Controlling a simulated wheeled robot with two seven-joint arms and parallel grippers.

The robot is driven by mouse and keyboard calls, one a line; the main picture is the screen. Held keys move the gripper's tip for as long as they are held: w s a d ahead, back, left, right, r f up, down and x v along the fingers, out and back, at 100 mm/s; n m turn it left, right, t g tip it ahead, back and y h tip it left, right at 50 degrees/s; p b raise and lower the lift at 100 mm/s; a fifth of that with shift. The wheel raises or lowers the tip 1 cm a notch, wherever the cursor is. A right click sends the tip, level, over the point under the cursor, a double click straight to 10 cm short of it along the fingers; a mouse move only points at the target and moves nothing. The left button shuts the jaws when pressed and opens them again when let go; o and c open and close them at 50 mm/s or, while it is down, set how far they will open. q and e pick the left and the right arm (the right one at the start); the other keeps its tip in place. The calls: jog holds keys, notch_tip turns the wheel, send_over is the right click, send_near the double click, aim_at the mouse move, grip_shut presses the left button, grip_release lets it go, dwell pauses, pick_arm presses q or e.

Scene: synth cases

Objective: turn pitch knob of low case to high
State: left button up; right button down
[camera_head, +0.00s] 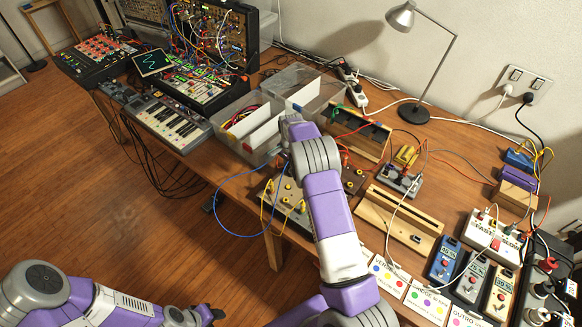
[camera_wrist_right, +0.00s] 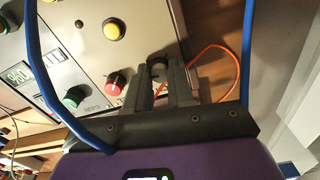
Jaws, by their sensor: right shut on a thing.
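The low case (camera_wrist_right: 75,55) shows in the right wrist view as a pale grey panel with a yellow knob (camera_wrist_right: 114,29), a red knob (camera_wrist_right: 115,84) and a green knob (camera_wrist_right: 73,97). My right gripper (camera_wrist_right: 160,75) reaches over its edge. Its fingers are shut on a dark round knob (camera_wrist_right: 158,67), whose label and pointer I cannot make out. A grey case with yellow knobs (camera_head: 293,191) lies beside that arm. My left gripper (camera_head: 188,316) is at the bottom edge, away from the table.
A clear bin (camera_head: 243,130) and wooden racks (camera_head: 400,215) stand near my right arm. Loose cables, including a blue one (camera_head: 222,207), hang by the table edge. A lamp (camera_head: 414,110) stands behind. Pedals (camera_head: 446,258) and cards (camera_head: 427,301) crowd the right.

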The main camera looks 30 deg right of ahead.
jog(key=m, duration=0.7)
jog(key=shift+p, duration=0.4)
dwell(0.3)
jog(key=c, duration=1)
grip_release()
jog(key=shift+r, duration=0.1)
notch_tip(320, 180, up, 7)
jog(key=shift+r+p, duration=0.2)
jog(key=shift+p, duration=0.3)
